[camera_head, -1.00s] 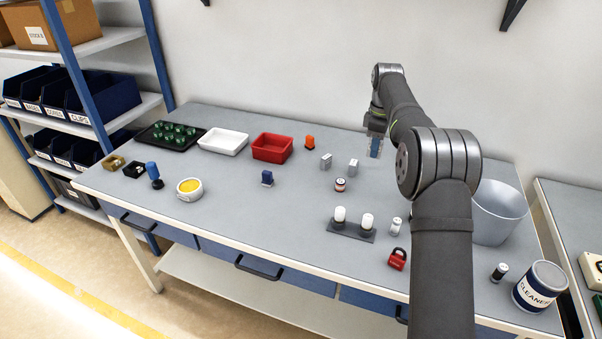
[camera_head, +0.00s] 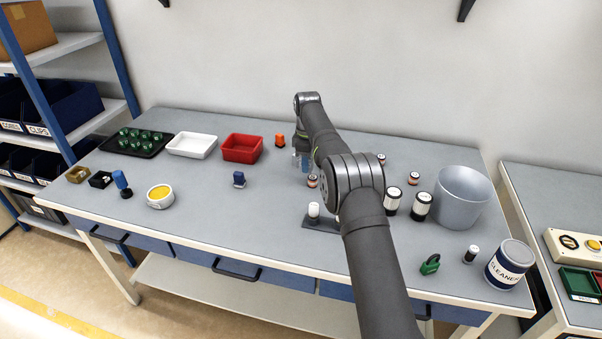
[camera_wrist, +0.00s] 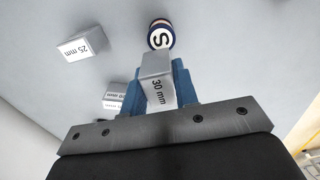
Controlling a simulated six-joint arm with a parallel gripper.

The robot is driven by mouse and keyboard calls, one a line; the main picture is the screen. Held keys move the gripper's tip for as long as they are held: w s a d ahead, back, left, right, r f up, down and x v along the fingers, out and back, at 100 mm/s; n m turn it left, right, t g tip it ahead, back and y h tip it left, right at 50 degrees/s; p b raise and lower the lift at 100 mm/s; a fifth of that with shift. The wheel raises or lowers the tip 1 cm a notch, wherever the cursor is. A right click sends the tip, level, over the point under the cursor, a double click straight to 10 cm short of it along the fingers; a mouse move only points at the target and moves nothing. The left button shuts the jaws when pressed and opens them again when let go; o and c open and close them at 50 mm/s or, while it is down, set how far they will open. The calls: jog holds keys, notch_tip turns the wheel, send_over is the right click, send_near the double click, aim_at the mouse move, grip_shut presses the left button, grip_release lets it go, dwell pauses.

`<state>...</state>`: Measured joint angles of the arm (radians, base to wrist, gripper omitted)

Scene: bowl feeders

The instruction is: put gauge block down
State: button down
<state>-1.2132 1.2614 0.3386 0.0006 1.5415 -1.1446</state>
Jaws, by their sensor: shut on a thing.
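My gripper (camera_head: 302,160) is over the back middle of the bench, right of the red tray. In the wrist view its blue fingers (camera_wrist: 160,92) are shut on a grey gauge block (camera_wrist: 157,78) marked 30 mm. I cannot tell whether the block touches the bench. A 25 mm block (camera_wrist: 80,47) lies on the bench to the left in the wrist view. Another block (camera_wrist: 113,101) is partly hidden by the left finger.
A dark holder with a white-topped piece (camera_head: 314,211) is in front. My arm hides part of the bench. A grey bin (camera_head: 462,198) stands right.

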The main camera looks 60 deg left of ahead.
aim_at(302, 181)
jog(key=shift+s+a+f, duration=0.5)
jog(key=shift+a+f, duration=0.05)
jog(key=shift+a, duration=0.1)
jog(key=shift+f, duration=1.9)
jog(key=shift+f, duration=0.15)
jog(key=c, duration=1.1)
grip_release()
notch_tip(302, 181, up, 11)
jog(key=shift+f, duration=0.1)
jog(key=shift+o, duration=0.3)
jog(key=shift+r, duration=0.75)
